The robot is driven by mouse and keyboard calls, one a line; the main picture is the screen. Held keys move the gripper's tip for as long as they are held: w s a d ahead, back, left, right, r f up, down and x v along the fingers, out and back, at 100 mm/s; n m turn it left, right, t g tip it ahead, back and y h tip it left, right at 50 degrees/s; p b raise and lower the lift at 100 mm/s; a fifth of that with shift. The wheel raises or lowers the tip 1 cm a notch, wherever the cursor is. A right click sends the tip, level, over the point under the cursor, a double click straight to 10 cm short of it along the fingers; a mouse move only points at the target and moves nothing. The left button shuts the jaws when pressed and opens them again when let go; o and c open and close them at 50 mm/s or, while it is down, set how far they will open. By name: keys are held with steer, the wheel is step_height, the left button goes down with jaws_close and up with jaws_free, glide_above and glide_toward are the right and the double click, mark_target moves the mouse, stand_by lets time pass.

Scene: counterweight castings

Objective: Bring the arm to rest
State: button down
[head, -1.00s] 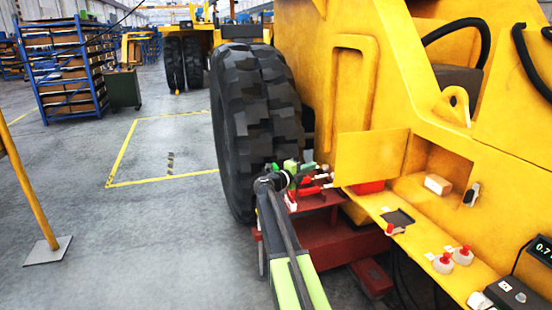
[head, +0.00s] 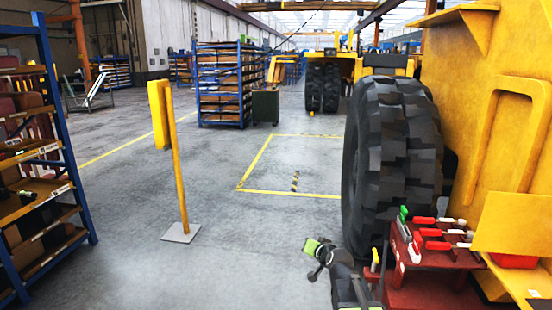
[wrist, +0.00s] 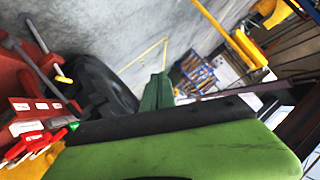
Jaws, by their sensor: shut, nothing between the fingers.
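My gripper (head: 313,247) shows low in the head view, with its green end over the open grey floor. It is left of the big black tyre (head: 398,150) and apart from it. In the wrist view its dark green fingers (wrist: 157,92) stand close together, shut and empty. My arm (head: 345,280) comes up from the bottom edge of the head view; most of it is out of frame.
A dark red stand (head: 455,280) with red- and green-handled tools is right of my arm, beside the yellow machine (head: 520,140). A yellow post (head: 178,160) and a blue shelf rack (head: 70,150) stand at left. The floor between post and tyre is clear.

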steer(key=s+d+f+n+g+h, duration=0.1)
steer(key=s+f+g, duration=0.5)
steer(key=s, duration=0.7)
steer(key=s+d+f+n+g+h, duration=0.2)
steer(key=s+d+f+g, duration=0.2)
steer(key=s, duration=0.8)
step_height(320, 180, down, 3)
steer(key=shift+s+f+g, duration=0.1)
steer(key=shift+s+g, duration=0.25)
steer(key=shift+g, duration=0.75)
